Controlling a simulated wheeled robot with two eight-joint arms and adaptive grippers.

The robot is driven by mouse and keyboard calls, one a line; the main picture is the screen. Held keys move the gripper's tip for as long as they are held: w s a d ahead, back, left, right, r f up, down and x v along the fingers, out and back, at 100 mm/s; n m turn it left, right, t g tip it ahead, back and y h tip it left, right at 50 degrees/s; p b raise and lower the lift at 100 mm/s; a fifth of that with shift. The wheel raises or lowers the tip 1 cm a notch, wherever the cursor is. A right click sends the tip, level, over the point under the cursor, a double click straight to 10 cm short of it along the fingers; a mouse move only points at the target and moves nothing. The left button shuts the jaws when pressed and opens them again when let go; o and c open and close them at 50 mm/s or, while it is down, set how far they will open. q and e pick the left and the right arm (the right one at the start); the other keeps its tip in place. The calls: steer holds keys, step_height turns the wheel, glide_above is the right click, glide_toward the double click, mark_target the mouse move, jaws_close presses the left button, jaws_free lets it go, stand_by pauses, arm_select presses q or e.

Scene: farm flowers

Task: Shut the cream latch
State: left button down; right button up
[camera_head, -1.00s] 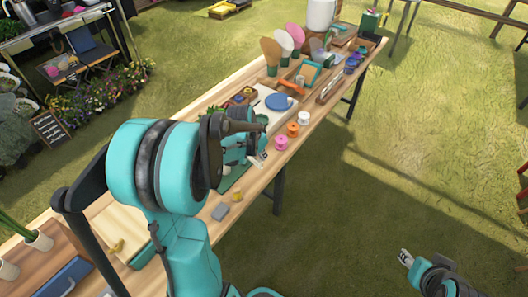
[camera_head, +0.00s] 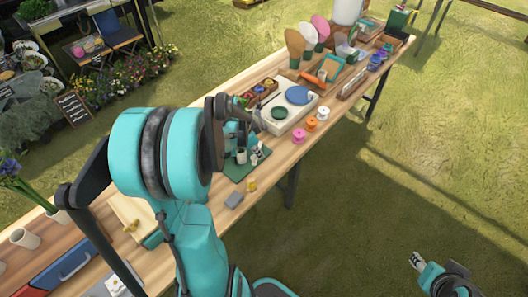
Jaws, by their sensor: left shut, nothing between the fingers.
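A cream panel (camera_head: 128,211) with a small brass-coloured piece (camera_head: 131,226) lies on the near left part of the wooden table, partly hidden by my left arm. I cannot make out for certain which part is the cream latch, or whether it is open. My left gripper (camera_head: 257,156) is shut and empty over the green mat, to the right of the cream panel and apart from it. My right gripper (camera_head: 415,260) is over the grass at lower right, away from the table; its finger gap is too small to judge.
The wooden table holds a green mat (camera_head: 238,174), a grey block (camera_head: 234,200), a blue plate (camera_head: 298,95) and several coloured spools (camera_head: 311,124). A blue-topped case (camera_head: 68,262) and a pale cup (camera_head: 25,238) are at left. Open grass lies to the right.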

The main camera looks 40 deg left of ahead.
arm_select(q)
steer(key=shift+s+a, duration=0.3)
steer(key=shift+a, duration=0.2)
stand_by(0.5)
steer(key=shift+w+a, duration=0.15)
steer(key=shift+w, duration=0.65)
arm_select(e)
steer(key=shift+f, duration=0.1)
arm_select(q)
step_height(320, 180, up, 10)
steer(key=p, duration=0.3)
steer(key=shift+d+p, duration=0.2)
steer(key=shift+p, duration=0.1)
arm_select(e)
steer(key=r, duration=0.2)
steer(key=d+r, duration=0.1)
steer(key=shift+s+r, duration=0.3)
steer(key=shift+r, duration=0.1)
